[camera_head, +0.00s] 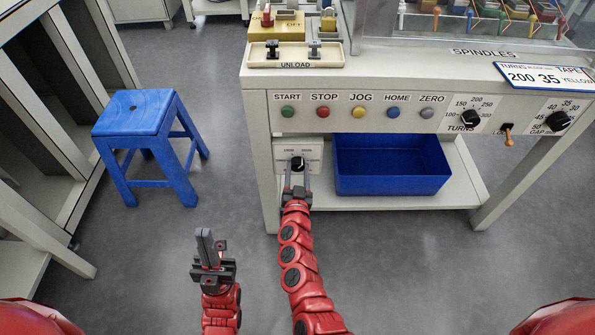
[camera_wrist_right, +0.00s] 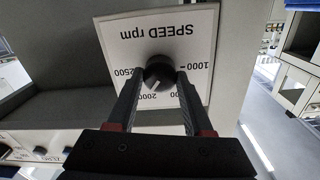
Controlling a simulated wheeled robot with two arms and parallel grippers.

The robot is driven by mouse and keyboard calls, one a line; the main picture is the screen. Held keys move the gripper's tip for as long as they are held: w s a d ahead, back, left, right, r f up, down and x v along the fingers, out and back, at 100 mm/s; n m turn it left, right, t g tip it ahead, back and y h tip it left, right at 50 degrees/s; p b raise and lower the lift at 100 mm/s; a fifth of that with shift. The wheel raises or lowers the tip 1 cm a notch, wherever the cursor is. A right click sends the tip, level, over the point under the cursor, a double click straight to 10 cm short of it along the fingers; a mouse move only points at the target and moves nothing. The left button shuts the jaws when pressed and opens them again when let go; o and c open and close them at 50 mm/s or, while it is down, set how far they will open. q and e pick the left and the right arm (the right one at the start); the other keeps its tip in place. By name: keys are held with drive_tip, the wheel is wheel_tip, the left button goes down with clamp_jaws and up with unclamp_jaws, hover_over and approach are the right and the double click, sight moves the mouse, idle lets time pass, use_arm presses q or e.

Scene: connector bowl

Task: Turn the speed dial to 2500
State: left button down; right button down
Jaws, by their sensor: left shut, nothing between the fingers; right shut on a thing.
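The speed dial is a small black knob (camera_wrist_right: 159,72) on a white plate (camera_wrist_right: 111,32) marked SPEED rpm, upside down in the right wrist view. The 1000 mark is at right, 2500 at left, and 2000 low at left; the lower numbers are partly hidden by my fingers. The knob's white pointer faces down, slightly left, near the 2000 side; its exact reading is unclear. My right gripper (camera_wrist_right: 161,77) is shut on the knob, one finger on each side. It also shows in the head view (camera_head: 298,172). My left gripper (camera_head: 205,233) is shut and empty, above the floor.
A blue bin (camera_head: 392,187) stands on the lower shelf right of the dial plate. Above is the panel with colored buttons (camera_head: 288,112) and a turns knob (camera_head: 470,119). A blue stool (camera_head: 136,113) stands at left. Floor between stool and bench is clear.

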drive_tip(key=m+b, duration=0.2)
drive_tip(key=m, duration=0.3)
drive_tip(key=shift+f, duration=0.15)
drive_tip(key=m+b, duration=0.1)
drive_tip(key=m, duration=0.3)
drive_tip(key=shift+b, duration=0.3)
drive_tip(key=shift+m, duration=0.5)
drive_tip(key=shift+m+b, duration=0.3)
drive_tip(key=shift+c, duration=1.5)
unclamp_jaws()
drive_tip(key=shift+s, duration=0.1)
